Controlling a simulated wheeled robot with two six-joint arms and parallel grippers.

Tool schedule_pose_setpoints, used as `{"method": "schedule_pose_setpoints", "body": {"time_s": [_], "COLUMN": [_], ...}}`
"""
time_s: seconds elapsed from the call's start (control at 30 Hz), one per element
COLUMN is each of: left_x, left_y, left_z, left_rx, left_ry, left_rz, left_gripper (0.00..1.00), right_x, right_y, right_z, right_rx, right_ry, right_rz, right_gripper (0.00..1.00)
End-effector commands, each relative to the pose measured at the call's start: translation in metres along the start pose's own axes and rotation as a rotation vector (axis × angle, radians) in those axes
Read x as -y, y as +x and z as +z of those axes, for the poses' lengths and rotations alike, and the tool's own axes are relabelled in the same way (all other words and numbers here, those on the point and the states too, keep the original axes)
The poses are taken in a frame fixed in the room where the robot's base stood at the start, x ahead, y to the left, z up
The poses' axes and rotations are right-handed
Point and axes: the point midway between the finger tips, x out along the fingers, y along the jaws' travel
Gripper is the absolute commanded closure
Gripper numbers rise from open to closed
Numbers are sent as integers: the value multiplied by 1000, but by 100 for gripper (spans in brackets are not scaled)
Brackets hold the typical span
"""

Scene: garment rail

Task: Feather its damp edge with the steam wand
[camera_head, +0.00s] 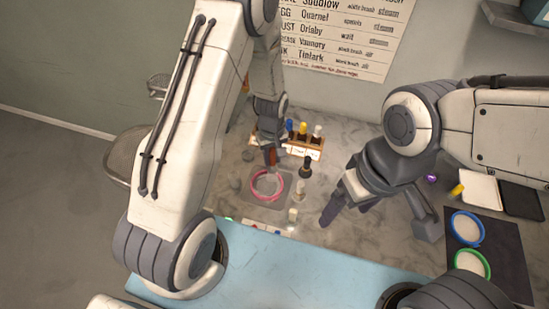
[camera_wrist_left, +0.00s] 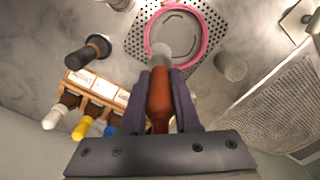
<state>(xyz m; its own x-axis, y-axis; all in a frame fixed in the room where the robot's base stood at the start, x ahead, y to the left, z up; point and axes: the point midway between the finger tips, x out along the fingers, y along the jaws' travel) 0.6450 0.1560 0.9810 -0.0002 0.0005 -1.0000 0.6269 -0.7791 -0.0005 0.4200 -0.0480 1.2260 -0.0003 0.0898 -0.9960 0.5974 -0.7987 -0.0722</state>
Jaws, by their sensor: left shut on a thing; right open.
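My left gripper (camera_head: 271,150) is shut on a tool with a red-brown handle and a pale grey tip, perhaps the steam wand (camera_wrist_left: 160,92). The tip points toward a pink hoop (camera_head: 253,192) on a perforated plate, and overlaps its near rim in the left wrist view (camera_wrist_left: 203,47). Contact cannot be told. Grey material (camera_wrist_left: 178,24) shows inside the hoop; its damp edge cannot be made out. My right gripper (camera_head: 380,216) is open and empty, above the counter right of the hoop.
A wooden rack (camera_head: 302,150) with white labels and coloured-top tools stands behind the hoop. A dark-topped tool (camera_head: 306,166) and pale-topped pieces (camera_head: 299,190) stand right of it. Blue (camera_head: 467,228) and green (camera_head: 472,263) hoops lie on a dark mat at right. A mesh seat (camera_head: 122,155) is left.

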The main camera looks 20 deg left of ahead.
Motion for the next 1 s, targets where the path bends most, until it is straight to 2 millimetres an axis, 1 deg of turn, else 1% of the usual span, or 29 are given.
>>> {"method": "schedule_pose_setpoints", "body": {"time_s": [0.4, 0.67, 1.0], "left_x": [15, 20, 37], "left_y": [0, 0, 0], "left_z": [-13, -13, -14], "left_rx": [-1, -1, -1], "left_ry": [-1, -1, 0], "left_rz": [1, 1, 1], "left_gripper": [100, 100, 100], "right_x": [0, 0, 0], "right_y": [0, 0, 0], "right_z": [0, 0, 0], "right_rx": [0, 0, 0], "right_ry": [0, 0, 0], "right_rz": [0, 0, 0], "right_gripper": [15, 15, 15]}}
